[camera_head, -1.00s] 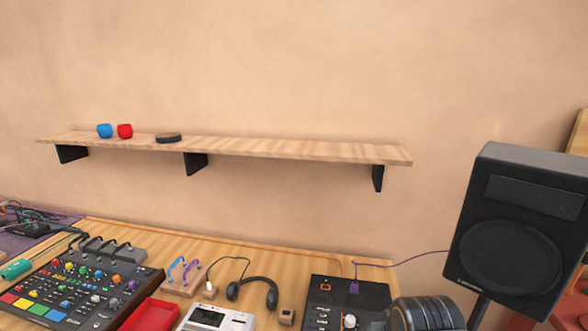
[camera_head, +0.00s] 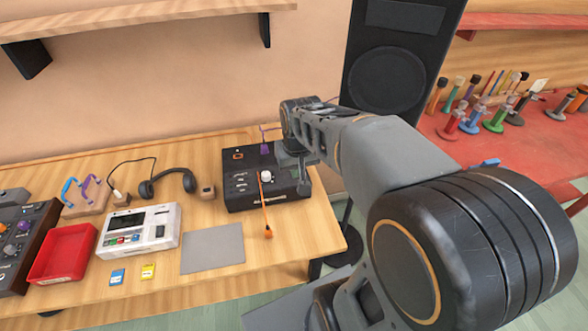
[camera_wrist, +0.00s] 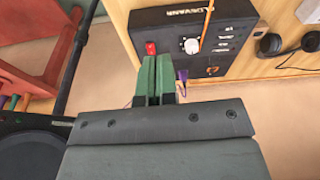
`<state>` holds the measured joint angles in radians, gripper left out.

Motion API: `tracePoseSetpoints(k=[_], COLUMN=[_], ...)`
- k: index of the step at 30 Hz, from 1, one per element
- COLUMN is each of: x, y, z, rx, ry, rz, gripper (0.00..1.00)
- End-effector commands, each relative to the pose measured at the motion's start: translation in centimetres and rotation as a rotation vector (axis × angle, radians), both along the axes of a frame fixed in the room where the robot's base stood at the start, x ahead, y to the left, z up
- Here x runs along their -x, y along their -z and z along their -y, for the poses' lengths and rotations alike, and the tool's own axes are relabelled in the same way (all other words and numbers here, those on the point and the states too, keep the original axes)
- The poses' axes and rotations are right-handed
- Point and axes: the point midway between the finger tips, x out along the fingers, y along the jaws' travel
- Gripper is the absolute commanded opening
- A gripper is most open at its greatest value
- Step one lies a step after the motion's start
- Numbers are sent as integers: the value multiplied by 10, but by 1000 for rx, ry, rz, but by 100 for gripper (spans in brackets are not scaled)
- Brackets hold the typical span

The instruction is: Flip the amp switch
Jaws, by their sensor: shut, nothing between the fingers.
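The amp, a black box (camera_head: 250,199) with a white knob (camera_head: 265,176), stands at the table's right end. In the wrist view the amp (camera_wrist: 164,18) shows a red switch (camera_wrist: 151,48) beside the white knob (camera_wrist: 191,45). My gripper (camera_wrist: 157,62) is shut and empty, its green fingertips just below the red switch in that view. I cannot tell whether they touch it. In the head view my gripper (camera_head: 304,187) points down at the amp's right side. The red switch cannot be made out there, likely hidden by my gripper.
A speaker (camera_head: 386,80) stands behind my arm. A grey mat (camera_head: 213,247) and white device (camera_head: 138,231) lie to the left.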

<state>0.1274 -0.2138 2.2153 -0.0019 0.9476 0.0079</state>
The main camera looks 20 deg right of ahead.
Motion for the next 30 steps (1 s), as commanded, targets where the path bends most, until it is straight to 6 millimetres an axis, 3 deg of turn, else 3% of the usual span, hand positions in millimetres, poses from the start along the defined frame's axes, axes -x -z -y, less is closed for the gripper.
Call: tracePoseSetpoints(k=[1, 6, 13, 21, 30], x=[-16, -64, -111, -126, -124], y=[14, 31, 32, 6, 7], z=[8, 33, 56, 60, 59], rx=[-3, -12, -15, -10, -12], ry=[17, 55, 77, 69, 66], rz=[-22, -67, -84, -58, -70], gripper=[0, 0, 0, 0, 0])
